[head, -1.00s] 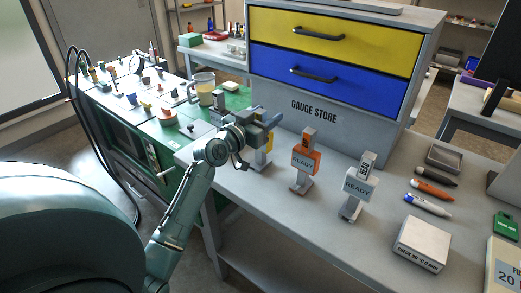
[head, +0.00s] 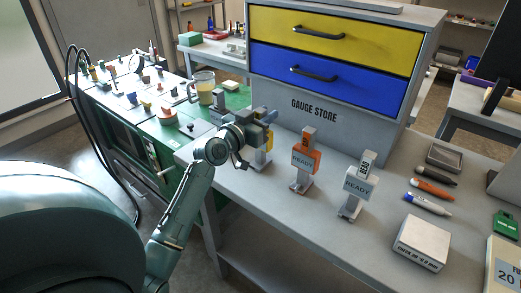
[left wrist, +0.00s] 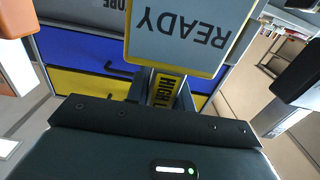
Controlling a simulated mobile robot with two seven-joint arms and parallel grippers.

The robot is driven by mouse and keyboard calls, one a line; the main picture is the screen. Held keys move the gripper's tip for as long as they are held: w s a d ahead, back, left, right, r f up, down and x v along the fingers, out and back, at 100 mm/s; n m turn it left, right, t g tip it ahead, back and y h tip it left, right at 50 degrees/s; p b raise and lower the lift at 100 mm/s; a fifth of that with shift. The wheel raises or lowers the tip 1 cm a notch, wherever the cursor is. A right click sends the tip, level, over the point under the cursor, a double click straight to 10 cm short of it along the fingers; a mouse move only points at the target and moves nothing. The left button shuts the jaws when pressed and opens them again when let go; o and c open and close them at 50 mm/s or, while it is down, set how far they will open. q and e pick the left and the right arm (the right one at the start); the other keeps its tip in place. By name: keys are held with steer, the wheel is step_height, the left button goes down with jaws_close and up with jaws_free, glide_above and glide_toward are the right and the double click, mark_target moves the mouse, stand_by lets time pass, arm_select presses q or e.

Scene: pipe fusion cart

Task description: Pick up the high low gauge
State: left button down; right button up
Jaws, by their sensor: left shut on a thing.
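The high low gauge (head: 269,140) is yellow and grey and stands upright at the left end of the grey bench, largely hidden behind my left gripper. In the left wrist view its yellow label (left wrist: 167,90), reading "HIGH L", sits between my fingers, with a grey plate (left wrist: 180,38) marked "READY" beyond it. My left gripper (head: 262,121) is shut on the gauge near its top. The gauge's foot appears to be at the bench top; I cannot tell whether it touches. My right gripper is not in view.
An orange gauge (head: 306,158) and a grey gauge (head: 359,186), both tagged, stand to the right on the bench (head: 300,222). The gauge store cabinet (head: 330,100) rises close behind. Markers, a small tray (head: 444,157) and a white box (head: 422,243) lie further right.

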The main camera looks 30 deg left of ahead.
arm_select(q)
step_height(320, 180, up, 10)
steer(key=shift+p, duration=0.45)
steer(key=c, duration=1.8)
jaws_free()
jaws_close()
